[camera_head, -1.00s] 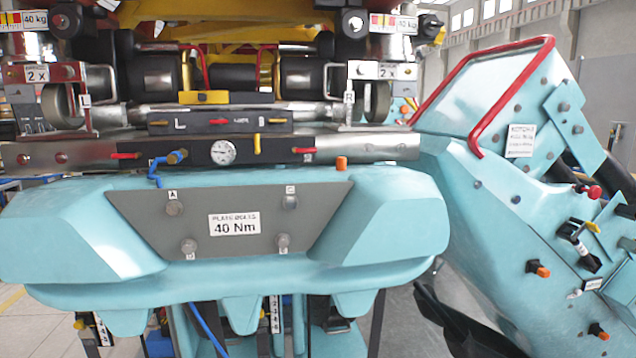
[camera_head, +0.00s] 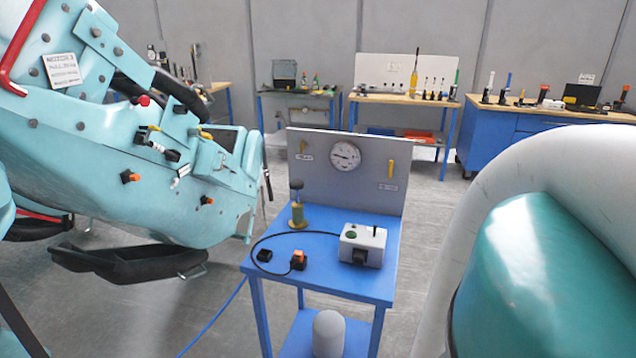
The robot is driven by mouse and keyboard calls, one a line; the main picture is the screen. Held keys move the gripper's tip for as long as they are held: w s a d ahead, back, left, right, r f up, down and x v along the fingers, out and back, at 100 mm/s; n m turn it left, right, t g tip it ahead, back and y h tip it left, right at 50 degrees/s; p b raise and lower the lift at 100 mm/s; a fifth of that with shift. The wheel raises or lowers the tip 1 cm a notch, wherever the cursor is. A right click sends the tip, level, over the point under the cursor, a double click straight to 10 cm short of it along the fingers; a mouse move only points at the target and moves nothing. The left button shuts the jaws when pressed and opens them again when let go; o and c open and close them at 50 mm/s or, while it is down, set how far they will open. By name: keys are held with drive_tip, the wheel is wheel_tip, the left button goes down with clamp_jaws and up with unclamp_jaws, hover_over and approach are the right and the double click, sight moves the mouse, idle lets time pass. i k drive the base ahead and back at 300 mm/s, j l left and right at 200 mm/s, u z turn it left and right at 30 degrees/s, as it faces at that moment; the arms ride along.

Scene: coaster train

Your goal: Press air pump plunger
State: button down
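A small pump-like device with a yellow-brass body and a dark knob on top (camera_head: 298,207) stands upright at the back left of a blue table (camera_head: 328,272). It looks like the air pump, but at this size I cannot be sure. Its dark top stands raised above the body. Nothing touches it. A pressure gauge (camera_head: 345,156) is set in the grey panel (camera_head: 376,188) behind the table. My gripper is not in view. A large white and teal rounded shape fills the right side, probably part of my arm.
A grey box (camera_head: 362,246), an orange-and-black connector (camera_head: 298,260) and a black cable lie on the blue table. The teal coaster train (camera_head: 140,150) fills the left. Workbenches (camera_head: 405,98) line the back wall. Grey floor is open between train and table.

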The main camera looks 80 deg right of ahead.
sight(295, 184)
drive_tip(key=k+z, duration=0.1)
drive_tip(key=z, duration=1.6)
drive_tip(key=j, duration=0.6)
drive_tip(key=i+j, duration=0.1)
drive_tip(key=j, duration=0.5)
